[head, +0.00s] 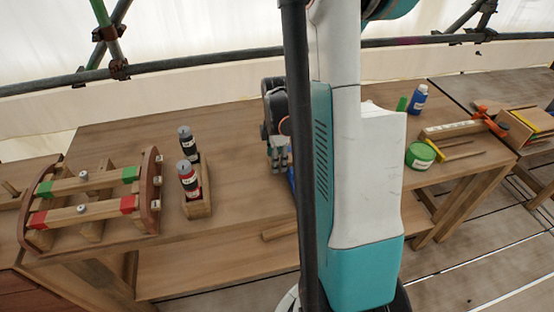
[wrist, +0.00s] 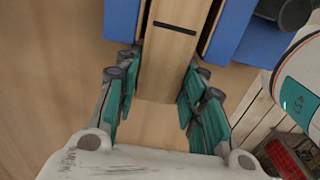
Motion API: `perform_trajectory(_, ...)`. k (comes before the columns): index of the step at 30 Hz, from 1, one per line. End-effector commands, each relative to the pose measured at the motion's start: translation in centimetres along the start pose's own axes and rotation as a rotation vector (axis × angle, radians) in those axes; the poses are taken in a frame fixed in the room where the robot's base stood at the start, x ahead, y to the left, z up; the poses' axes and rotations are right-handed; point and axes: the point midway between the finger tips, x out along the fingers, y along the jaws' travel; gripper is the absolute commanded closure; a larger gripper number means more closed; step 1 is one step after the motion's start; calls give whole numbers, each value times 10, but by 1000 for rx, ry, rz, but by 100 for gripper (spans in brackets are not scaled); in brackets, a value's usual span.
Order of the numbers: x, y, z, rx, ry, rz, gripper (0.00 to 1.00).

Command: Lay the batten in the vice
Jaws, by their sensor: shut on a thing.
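My gripper (wrist: 160,88) is shut on the batten (wrist: 168,62), a pale wooden bar with a dark slot across it. In the wrist view its teal pads lie on either side of the bar. The bar's far part lies between the two blue jaws of the vice (wrist: 244,42), with dark strips along both sides. I cannot tell whether it rests on the vice bed or is above it. In the head view my gripper (head: 278,155) is over the bench, and only a sliver of the blue vice (head: 291,180) shows beside my arm. The batten is hidden there.
On the bench (head: 235,125), a wooden rack (head: 95,195) with red and green marked bars stands left. A wooden holder (head: 199,206) carries two bottles. To the right are a green tin (head: 420,155), a blue bottle (head: 417,100) and an orange clamp (head: 490,120).

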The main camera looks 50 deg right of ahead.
Motion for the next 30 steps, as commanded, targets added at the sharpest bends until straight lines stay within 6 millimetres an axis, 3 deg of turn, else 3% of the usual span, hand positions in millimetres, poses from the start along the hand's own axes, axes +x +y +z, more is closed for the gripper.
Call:
perform_trajectory(4,4,0,0,0,0,0,96)
perform_trajectory(5,3,0,0,0,0,0,58)
perform_trajectory(7,3,0,0,0,0,0,43)
perform_trajectory(20,-2,0,0,0,0,0,43)
perform_trajectory(23,-15,0,0,0,0,0,43)
perform_trajectory(30,-65,-1,0,0,0,0,43)
